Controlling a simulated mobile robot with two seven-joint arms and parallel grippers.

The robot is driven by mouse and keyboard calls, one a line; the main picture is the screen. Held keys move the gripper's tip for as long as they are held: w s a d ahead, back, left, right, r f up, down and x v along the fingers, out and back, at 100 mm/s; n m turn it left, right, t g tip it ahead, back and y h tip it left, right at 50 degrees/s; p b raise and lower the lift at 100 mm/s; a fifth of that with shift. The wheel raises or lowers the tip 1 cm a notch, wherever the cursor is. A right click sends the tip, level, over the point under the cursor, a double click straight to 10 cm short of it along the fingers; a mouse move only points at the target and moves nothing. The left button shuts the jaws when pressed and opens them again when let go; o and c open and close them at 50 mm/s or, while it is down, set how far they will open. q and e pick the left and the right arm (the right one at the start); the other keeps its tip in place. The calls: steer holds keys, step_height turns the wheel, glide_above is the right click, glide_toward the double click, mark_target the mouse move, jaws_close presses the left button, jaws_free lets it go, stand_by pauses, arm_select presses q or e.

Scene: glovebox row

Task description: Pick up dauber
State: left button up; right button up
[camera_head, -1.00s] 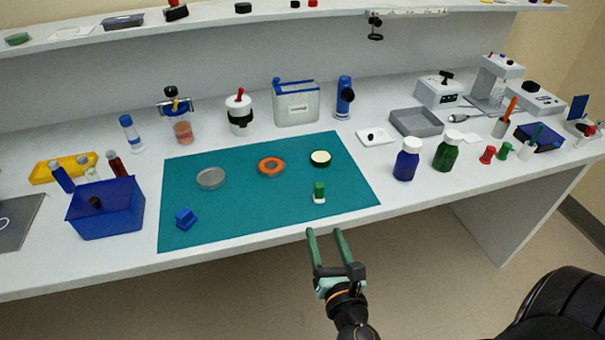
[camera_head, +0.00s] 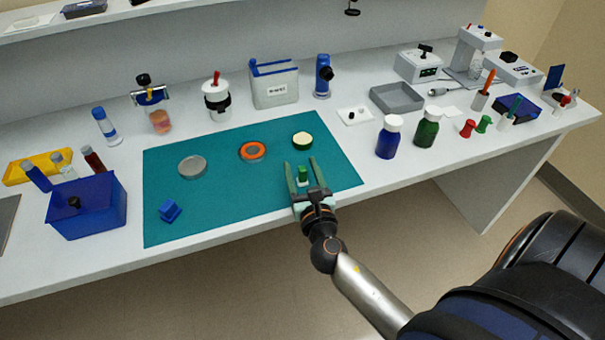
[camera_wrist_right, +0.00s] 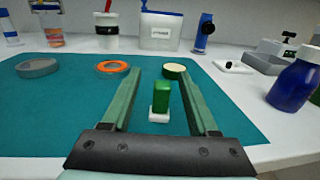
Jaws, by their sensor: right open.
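The dauber, a small upright piece with a green top and white base (camera_head: 303,173), stands on the teal mat (camera_head: 235,210) near its front right part. It also shows in the right wrist view (camera_wrist_right: 161,98). My right gripper (camera_head: 302,162) is open, with its two green fingers reaching over the mat on either side of the dauber. In the right wrist view the dauber stands between the fingers, with a gap on each side. My left gripper is not in view.
On the mat are a grey dish (camera_head: 192,167), an orange ring (camera_head: 253,152), a cream-topped round piece (camera_head: 302,139) and a blue block (camera_head: 170,211). Blue (camera_head: 389,137) and green (camera_head: 427,129) bottles stand right of the mat. A blue bin (camera_head: 88,210) stands to its left.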

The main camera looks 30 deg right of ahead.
steer(key=x, duration=0.3)
steer(key=shift+w+d, duration=0.1)
steer(key=shift+d, duration=0.15)
jaws_close()
stand_by(0.4)
